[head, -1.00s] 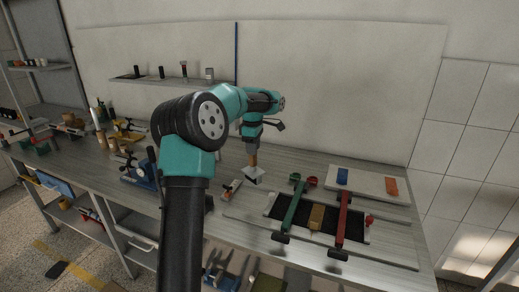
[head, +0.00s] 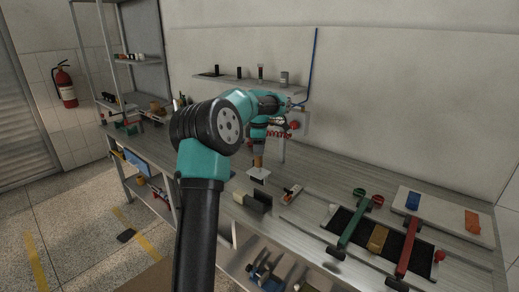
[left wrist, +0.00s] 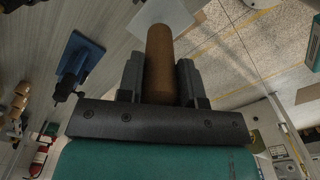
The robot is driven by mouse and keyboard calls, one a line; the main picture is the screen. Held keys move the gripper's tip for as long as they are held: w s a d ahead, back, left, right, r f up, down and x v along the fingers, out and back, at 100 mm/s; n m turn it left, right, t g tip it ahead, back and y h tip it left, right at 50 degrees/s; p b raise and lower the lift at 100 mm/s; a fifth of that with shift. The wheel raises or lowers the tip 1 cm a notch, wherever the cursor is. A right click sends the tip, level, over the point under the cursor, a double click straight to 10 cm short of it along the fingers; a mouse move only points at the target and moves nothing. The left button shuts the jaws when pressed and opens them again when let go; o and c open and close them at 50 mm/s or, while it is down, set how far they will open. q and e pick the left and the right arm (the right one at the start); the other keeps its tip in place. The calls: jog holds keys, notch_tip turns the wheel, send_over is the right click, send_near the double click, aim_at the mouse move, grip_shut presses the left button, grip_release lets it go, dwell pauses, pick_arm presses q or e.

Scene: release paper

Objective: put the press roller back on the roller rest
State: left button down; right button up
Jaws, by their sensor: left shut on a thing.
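My left gripper (head: 258,157) is shut on the brown handle of a tool with a pale, flat-looking head, which appears to be the press roller (head: 257,173). It is held upright, head down, over the workbench; I cannot tell whether the head touches the top. In the left wrist view the brown handle (left wrist: 159,62) runs between the two fingers, with the pale head beyond. A dark and cream block (head: 257,200) stands just in front of it near the bench edge. It may be the roller rest, but I cannot tell for sure. My right gripper is not in view.
A small red and white item (head: 292,194) lies to the right. Further right are a green-handled bar (head: 349,229), a red bar (head: 407,250) and a white board (head: 449,216). A blue-based device (left wrist: 82,57) shows in the left wrist view.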

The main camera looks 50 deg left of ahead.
aim_at(259, 172)
pick_arm(q)
jog(key=shift+f, duration=0.1)
jog(key=shift+f, duration=5.6)
jog(key=c, duration=0.7)
grip_release()
jog(key=shift+r, duration=0.1)
notch_tip(259, 172, up, 17)
jog(key=shift+r, duration=0.1)
